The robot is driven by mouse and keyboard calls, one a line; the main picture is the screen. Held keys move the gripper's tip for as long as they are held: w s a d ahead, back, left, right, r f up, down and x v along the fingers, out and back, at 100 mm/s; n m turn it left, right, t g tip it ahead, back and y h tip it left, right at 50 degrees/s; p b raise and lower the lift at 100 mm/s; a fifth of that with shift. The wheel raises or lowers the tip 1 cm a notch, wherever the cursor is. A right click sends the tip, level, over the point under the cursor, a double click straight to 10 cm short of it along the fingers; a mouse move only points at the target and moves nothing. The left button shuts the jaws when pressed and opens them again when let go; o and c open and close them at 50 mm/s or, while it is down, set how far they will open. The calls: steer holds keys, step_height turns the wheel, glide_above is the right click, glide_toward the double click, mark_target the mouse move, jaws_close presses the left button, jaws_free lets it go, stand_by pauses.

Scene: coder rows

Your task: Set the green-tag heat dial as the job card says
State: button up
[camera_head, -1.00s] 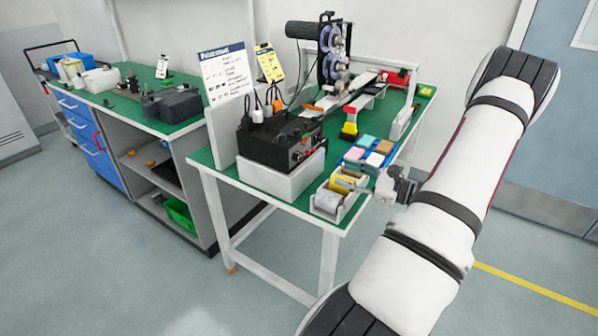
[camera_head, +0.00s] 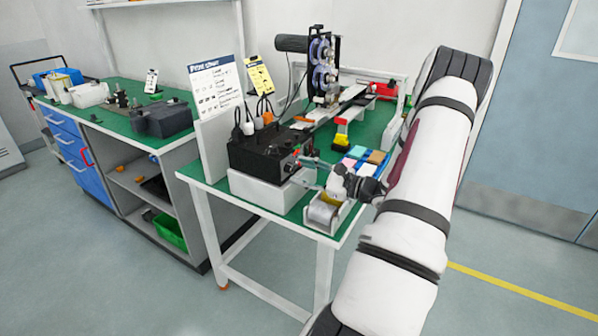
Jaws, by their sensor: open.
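A black control box (camera_head: 262,152) stands on a white block (camera_head: 262,190) near the front of the green table. Its right-hand face carries small dials, with a small red spot and a hint of green; the tags and dial settings are too small to read. My gripper (camera_head: 308,172) is at this face, its fingers pointing left, open and apparently empty. I cannot tell whether the fingers touch a dial. A white card headed with a dark band (camera_head: 217,86) and a yellow card (camera_head: 260,76) stand behind the box; their writing is not legible.
A tape roll holder (camera_head: 325,214) sits under my gripper at the table's front corner. A machine with purple reels (camera_head: 322,68) stands at the back.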

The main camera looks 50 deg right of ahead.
steer(key=shift+w+a, duration=0.1)
steer(key=shift+w, duration=0.7)
steer(key=shift+c, duration=0.4)
jaws_close()
steer(key=shift+m+p, duration=0.45)
steer(key=shift+m, duration=0.55)
steer(key=shift+o, duration=0.4)
jaws_free()
steer(key=s, duration=0.4)
steer(key=s+d, duration=0.1)
steer(key=s, duration=0.7)
steer(key=shift+d+f, duration=0.1)
steer(key=shift+d, duration=0.2)
